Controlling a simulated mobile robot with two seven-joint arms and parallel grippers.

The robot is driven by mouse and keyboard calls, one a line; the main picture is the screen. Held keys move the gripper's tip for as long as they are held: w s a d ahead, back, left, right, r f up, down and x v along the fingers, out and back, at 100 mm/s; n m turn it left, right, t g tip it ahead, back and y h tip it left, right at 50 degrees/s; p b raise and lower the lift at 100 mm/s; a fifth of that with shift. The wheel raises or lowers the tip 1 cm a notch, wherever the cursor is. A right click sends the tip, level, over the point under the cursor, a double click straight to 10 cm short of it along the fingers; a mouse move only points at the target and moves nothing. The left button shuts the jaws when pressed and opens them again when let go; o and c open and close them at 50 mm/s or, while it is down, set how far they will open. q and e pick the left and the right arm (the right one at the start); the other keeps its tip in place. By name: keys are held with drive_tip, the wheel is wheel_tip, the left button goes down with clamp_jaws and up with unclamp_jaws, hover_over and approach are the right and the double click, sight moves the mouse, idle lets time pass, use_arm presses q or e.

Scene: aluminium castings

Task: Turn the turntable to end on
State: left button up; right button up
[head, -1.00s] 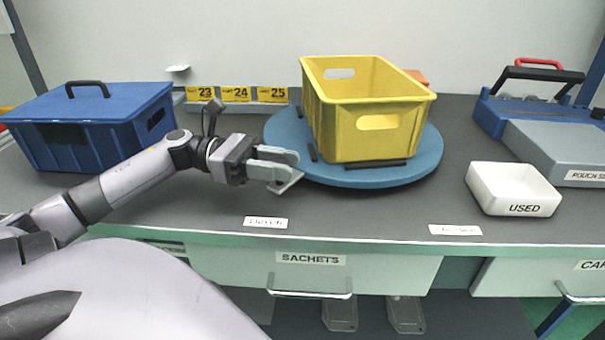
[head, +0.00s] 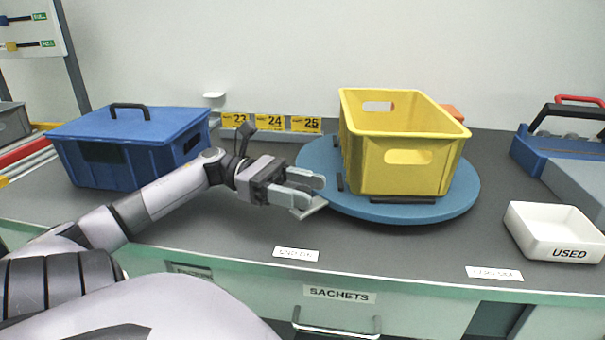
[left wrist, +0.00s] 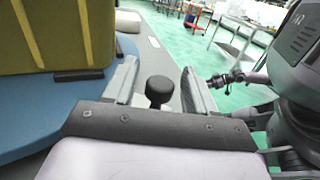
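The blue round turntable (head: 455,207) lies on the grey bench and carries a yellow crate (head: 400,175) with handle slots. Dark strips lie on the disc along the crate's base. I cannot tell whether either finger touches the knob. The knob is hidden in the head view. My right gripper is not in view.
A blue lidded box (head: 130,150) stands left of the turntable, behind my left arm. A white tray marked USED (head: 555,232) and a blue machine (head: 560,150) are at the right. Number tags (head: 272,122) stand behind. The bench front between the labels is clear.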

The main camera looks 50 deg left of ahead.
use_arm(q)
wheel_tip(320, 180, up, 20)
drive_tip(key=p, duration=0.1)
idle(0.6)
